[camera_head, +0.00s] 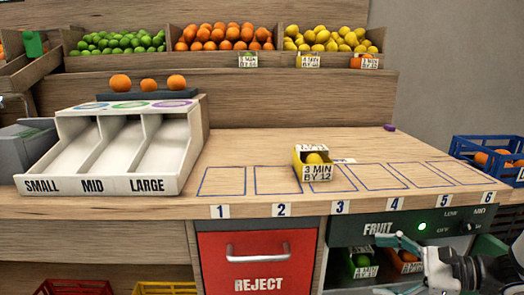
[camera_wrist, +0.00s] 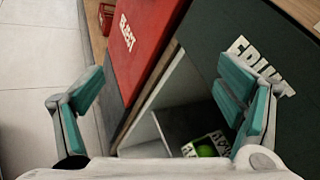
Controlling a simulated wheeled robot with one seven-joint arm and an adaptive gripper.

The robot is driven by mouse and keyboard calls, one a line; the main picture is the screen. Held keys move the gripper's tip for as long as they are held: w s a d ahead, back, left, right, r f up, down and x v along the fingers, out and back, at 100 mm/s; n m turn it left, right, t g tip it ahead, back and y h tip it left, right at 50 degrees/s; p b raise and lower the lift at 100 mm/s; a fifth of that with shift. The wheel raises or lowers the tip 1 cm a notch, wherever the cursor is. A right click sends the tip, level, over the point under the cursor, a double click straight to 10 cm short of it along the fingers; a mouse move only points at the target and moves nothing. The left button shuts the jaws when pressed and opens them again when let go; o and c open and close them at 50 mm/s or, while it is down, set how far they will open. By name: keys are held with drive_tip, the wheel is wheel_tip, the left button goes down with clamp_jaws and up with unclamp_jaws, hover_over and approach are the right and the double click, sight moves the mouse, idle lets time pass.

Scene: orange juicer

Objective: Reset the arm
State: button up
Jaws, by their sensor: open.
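My gripper (camera_head: 392,266) is at the lower right in the head view, low in front of the counter, below its top. In the wrist view my gripper (camera_wrist: 165,95) is open, its teal-padded fingers wide apart with nothing between them. Beyond the fingers are the red REJECT drawer front (camera_wrist: 150,35) and the dark FRUIT panel (camera_wrist: 275,75). The REJECT drawer (camera_head: 257,262) is shut in the head view. The FRUIT panel (camera_head: 380,229) has a lit green light. Part of my arm is cut off by the right edge of the head view.
The counter (camera_head: 270,150) has numbered outlined spaces; a yellow box (camera_head: 314,163) with a lemon stands near space 3. A white SMALL/MID/LARGE sorter (camera_head: 120,150) is at left. Boxed fruit (camera_head: 361,262) sits on the shelf below the panel. A blue crate (camera_head: 485,150) is at right.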

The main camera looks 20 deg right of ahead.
drive_tip(key=s+a+r+n+g, duration=0.2)
drive_tip(key=a+r+n+g, duration=0.15)
drive_tip(key=a, duration=0.25)
drive_tip(key=s+a+r+n+g+h, duration=0.1)
drive_tip(key=s+a+r+n+g, duration=0.1)
drive_tip(key=a+n+g, duration=0.3)
drive_tip(key=s+a+r+n+g, duration=0.2)
drive_tip(key=a+n, duration=0.1)
drive_tip(key=a, duration=0.4)
drive_tip(key=s+a+r+n+h, duration=0.2)
drive_tip(key=s+r+n+h, duration=0.1)
drive_tip(key=s+n+h, duration=0.9)
wheel_tip(320, 180, up, 32)
drive_tip(key=s+d+m+t+y+p, duration=0.1)
drive_tip(key=t+p, duration=0.3)
drive_tip(key=p, duration=2.6)
drive_tip(key=shift+s+y, duration=0.55)
drive_tip(key=shift+y, duration=0.05)
